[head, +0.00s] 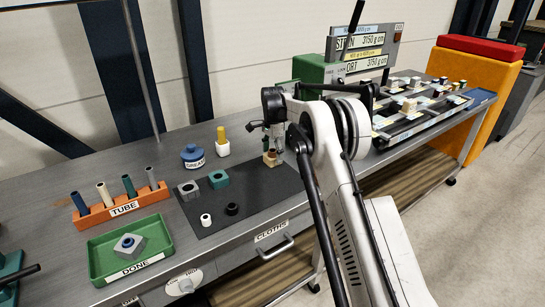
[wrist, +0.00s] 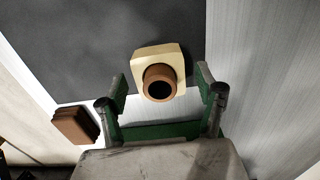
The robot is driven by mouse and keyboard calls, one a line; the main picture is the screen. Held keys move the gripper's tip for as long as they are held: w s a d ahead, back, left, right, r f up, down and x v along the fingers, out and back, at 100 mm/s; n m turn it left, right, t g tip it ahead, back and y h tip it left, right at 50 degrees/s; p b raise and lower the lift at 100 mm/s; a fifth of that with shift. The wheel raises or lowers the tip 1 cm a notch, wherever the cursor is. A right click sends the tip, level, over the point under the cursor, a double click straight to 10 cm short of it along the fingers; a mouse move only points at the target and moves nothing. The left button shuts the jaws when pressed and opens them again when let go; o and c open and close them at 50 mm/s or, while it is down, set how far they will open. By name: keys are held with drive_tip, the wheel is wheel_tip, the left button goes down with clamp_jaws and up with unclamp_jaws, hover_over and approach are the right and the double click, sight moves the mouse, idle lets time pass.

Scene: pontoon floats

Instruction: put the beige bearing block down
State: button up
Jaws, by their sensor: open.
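The beige bearing block (wrist: 172,56) rests on the dark mat with a brown bushing (wrist: 160,83) standing up in its bore. In the head view the block (head: 271,160) is near the mat's far edge, partly hidden by my gripper (head: 269,143). In the wrist view my gripper (wrist: 162,88) is open, its two green-and-grey fingers on either side of the bushing and block. Gaps show between the fingers and the block, so they appear apart.
The dark mat (head: 262,197) also bears grey (head: 188,189) and teal (head: 218,179) blocks, and white (head: 206,219) and black (head: 232,209) rings. A blue grease pot (head: 193,158) and yellow-topped bottle (head: 222,145) stand behind. The green DONE tray (head: 103,268) is left.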

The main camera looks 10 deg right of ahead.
wheel_tip(320, 180, up, 10)
drive_tip(key=s+r+n+t, duration=0.2)
drive_tip(key=s+r+n, duration=0.2)
drive_tip(key=s+r, duration=0.85)
drive_tip(key=s+r+n+t, duration=0.1)
drive_tip(key=s+r+n, duration=0.15)
drive_tip(key=s, duration=0.45)
drive_tip(key=s+r+n+t, duration=0.1)
drive_tip(key=s+r, duration=0.3)
drive_tip(key=s, duration=0.2)
drive_tip(key=s+f+n+t, duration=0.1)
drive_tip(key=s+f+n, duration=0.2)
drive_tip(key=s, duration=1.2)
drive_tip(key=s+f+n+t, duration=0.2)
drive_tip(key=s+f, duration=0.5)
drive_tip(key=s, duration=0.7)
drive_tip(key=shift+s+f+n, duration=0.25)
drive_tip(key=shift+s+n, duration=0.15)
drive_tip(key=shift+n, duration=0.15)
drive_tip(key=shift+f, duration=0.1)
